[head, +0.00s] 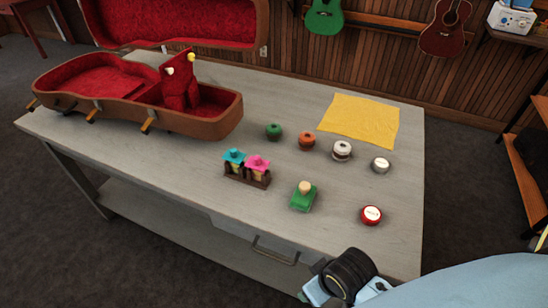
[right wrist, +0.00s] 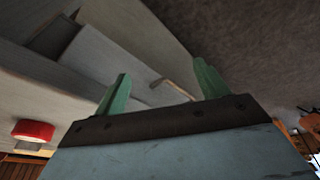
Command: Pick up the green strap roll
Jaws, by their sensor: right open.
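The green strap roll (head: 273,131) is a small round dark green roll on the grey table (head: 150,150), left of an orange roll (head: 307,140). Nothing touches it. It does not clearly show in the right wrist view. My right gripper (right wrist: 162,88) is open and empty, its two green fingers spread apart. In the head view my right arm's end is at the table's front right edge, well away from the roll. My left gripper is in neither view.
An open red-lined instrument case (head: 210,122) holding a red plush stands at left. A white roll (head: 342,150), silver tin (head: 380,165), red tin (head: 371,215), green block with a knob (head: 303,199), small-figure holder (head: 247,177) and yellow cloth (head: 360,120) also lie on the table.

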